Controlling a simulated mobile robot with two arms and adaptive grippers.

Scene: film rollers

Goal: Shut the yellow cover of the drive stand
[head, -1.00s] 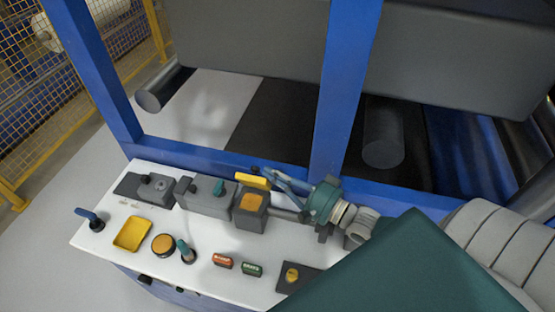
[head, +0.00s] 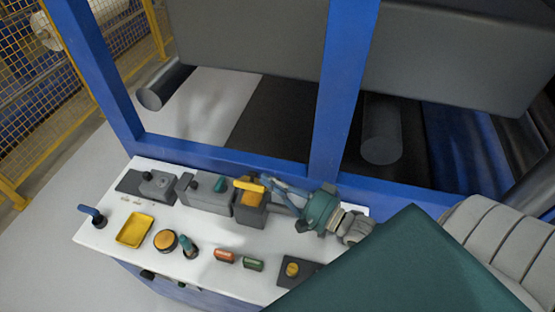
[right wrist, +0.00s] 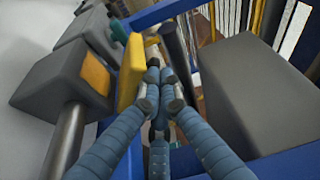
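The drive stand is a grey block (head: 249,212) on the white console, with an orange patch on top. Its yellow cover (head: 250,185) is tilted up at the block's far side, partly in front of the patch in the head view. In the right wrist view the cover (right wrist: 131,72) stands up, and the orange patch (right wrist: 95,73) is bare. My right gripper (head: 268,182) is at the cover's right end. In the right wrist view its blue-grey fingers (right wrist: 157,82) are drawn together, empty, beside the cover; I cannot tell whether they touch it. My left gripper is out of view.
The white console (head: 110,240) carries a yellow tray (head: 135,230), levers and buttons. Two grey blocks stand left of the drive stand. A blue frame post (head: 340,95) and blue rail rise behind, with rollers beyond. My right forearm fills the lower right.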

